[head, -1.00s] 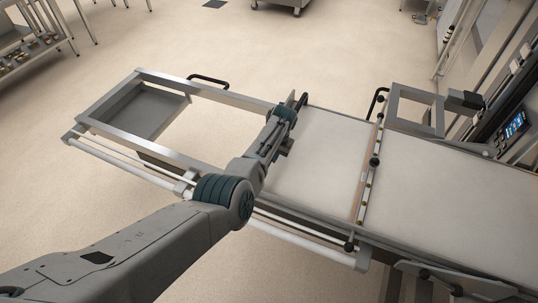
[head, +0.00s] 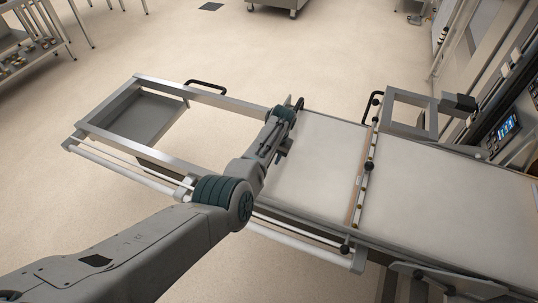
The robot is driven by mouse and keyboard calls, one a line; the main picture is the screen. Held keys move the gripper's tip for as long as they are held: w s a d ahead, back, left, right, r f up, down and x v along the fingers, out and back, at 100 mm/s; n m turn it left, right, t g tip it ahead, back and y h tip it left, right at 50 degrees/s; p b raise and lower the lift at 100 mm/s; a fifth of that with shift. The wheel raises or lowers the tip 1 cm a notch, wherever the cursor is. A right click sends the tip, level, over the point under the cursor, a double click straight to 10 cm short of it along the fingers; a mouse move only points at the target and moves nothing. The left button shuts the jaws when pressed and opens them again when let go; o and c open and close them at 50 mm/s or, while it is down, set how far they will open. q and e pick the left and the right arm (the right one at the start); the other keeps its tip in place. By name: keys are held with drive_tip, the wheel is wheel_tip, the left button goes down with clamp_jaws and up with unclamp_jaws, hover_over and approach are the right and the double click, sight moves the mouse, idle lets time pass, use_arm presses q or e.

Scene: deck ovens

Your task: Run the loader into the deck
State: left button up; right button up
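The loader is a long metal frame (head: 215,97) with a pale cloth belt (head: 315,155) on its right part. Its left part is open, with a grey tray-like panel (head: 145,117) at the end. A crossbar (head: 361,185) with black knobs lies across the belt. My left arm reaches over the loader. Its gripper (head: 290,113) is at the belt's left edge, by the far rail. The fingers are small and partly hidden by the wrist, so I cannot tell whether they grip anything. My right gripper is out of view. The deck opening is not clearly visible.
The oven front with a lit control panel (head: 505,132) stands at the right edge. A square metal bracket (head: 408,116) sits beside the belt. A shelf rack (head: 35,40) stands at the upper left and a wheeled cart (head: 275,5) at the top. The floor between is clear.

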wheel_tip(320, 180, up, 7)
drive_tip(key=p, duration=0.6)
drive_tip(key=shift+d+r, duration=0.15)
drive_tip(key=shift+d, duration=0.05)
